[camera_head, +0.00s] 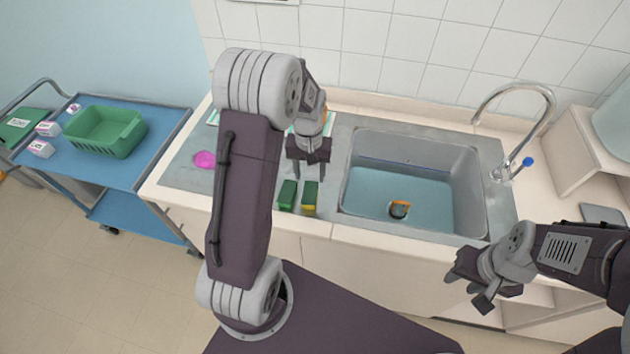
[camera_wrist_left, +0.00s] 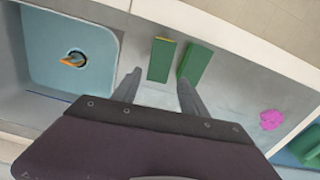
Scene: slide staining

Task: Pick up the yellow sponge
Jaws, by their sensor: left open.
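Two green-topped sponges lie side by side on the steel counter, left of the sink. The right one in the head view, the yellow sponge (camera_head: 309,199), shows a yellow side under its green top. It is the left one in the left wrist view (camera_wrist_left: 161,62), with a thin yellow edge. The other sponge (camera_head: 287,195) shows only green, also in the left wrist view (camera_wrist_left: 196,64). My left gripper (camera_head: 309,174) is open and empty, above the counter just behind the sponges. My right gripper (camera_head: 470,289) is open and empty, in front of the counter.
The sink (camera_head: 461,203) holds water and an orange-and-dark object (camera_head: 399,209). A tap (camera_head: 513,153) stands at its right. A pink patch (camera_head: 204,159) lies on the counter at left. A blue cart (camera_head: 150,168) holds a green basket (camera_head: 106,132) and small boxes.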

